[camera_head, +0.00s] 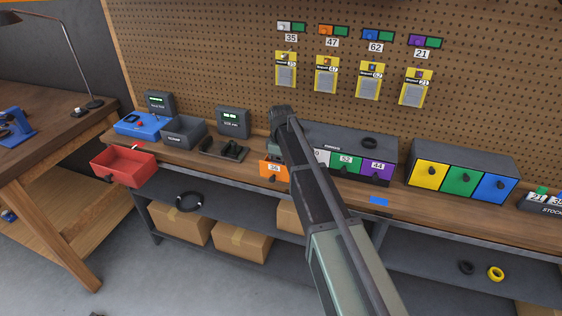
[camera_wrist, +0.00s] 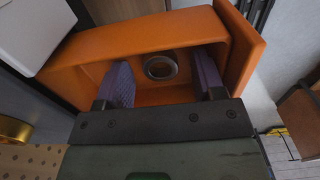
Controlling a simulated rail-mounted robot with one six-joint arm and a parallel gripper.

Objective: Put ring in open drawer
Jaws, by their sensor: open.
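The orange drawer (camera_head: 272,170), labelled 36, is pulled out of the grey cabinet on the bench in the head view. In the wrist view the same open drawer (camera_wrist: 75,58) fills the upper middle. A round metallic ring (camera_wrist: 160,67) with a darker centre shows inside the drawer, against its orange inner surface. My gripper (camera_wrist: 165,66) is open, its two purple-grey fingers reaching into the drawer on either side of the ring, with gaps between. In the head view my arm covers part of the cabinet, and the gripper cannot be made out.
Closed drawers, including green (camera_head: 346,160) and purple (camera_head: 377,168), adjoin the orange one. A dark ring (camera_head: 370,142) lies on the cabinet top. A red bin (camera_head: 123,166) is at the left bench edge. Another cabinet (camera_head: 462,155) stands right. Rings (camera_head: 495,273) lie on the lower shelf.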

